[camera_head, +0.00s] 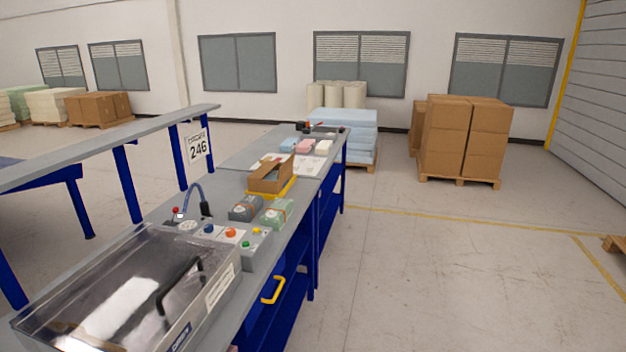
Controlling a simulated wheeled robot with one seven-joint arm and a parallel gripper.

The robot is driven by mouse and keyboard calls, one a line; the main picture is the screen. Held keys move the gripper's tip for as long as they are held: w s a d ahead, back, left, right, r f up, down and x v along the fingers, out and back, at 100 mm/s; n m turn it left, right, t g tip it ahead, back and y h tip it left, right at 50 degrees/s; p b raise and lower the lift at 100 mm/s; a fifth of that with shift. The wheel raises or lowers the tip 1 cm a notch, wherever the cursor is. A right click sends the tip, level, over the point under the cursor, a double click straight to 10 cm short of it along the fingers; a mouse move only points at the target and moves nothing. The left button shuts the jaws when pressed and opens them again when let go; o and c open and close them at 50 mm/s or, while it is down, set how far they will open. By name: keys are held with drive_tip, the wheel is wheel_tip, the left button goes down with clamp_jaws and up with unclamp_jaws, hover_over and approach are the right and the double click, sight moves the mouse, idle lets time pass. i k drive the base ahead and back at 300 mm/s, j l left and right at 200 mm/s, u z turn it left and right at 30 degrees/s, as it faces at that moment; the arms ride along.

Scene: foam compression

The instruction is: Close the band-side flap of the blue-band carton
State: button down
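A small brown carton (268,181) stands on the workbench, on a yellow base or tray (287,192). Its top looks at least partly open, with a raised flap at the right. I cannot make out a blue band on it, so I cannot tell which flap is on the band side. My gripper is not in view.
Nearer on the bench (190,207) are a dark grey bundle (245,208), a green bundle (275,214), a control box with buttons (246,247) and a clear-lidded machine (135,290). Foam pieces (306,146) lie farther back. Open floor (430,270) is at the right.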

sight(284, 167)
drive_tip(key=i+l+u, duration=0.25)
drive_tip(key=i, duration=0.15)
drive_tip(key=i+l+u, duration=0.7)
drive_tip(key=i, duration=0.2)
drive_tip(key=i+l+u, duration=0.45)
drive_tip(key=l, duration=0.35)
drive_tip(key=i+l+u, duration=0.45)
drive_tip(key=l, duration=0.45)
drive_tip(key=i+l+u, duration=0.25)
drive_tip(key=l, duration=0.25)
drive_tip(key=i+l+u, duration=0.2)
drive_tip(key=l, duration=0.3)
drive_tip(key=k, duration=0.1)
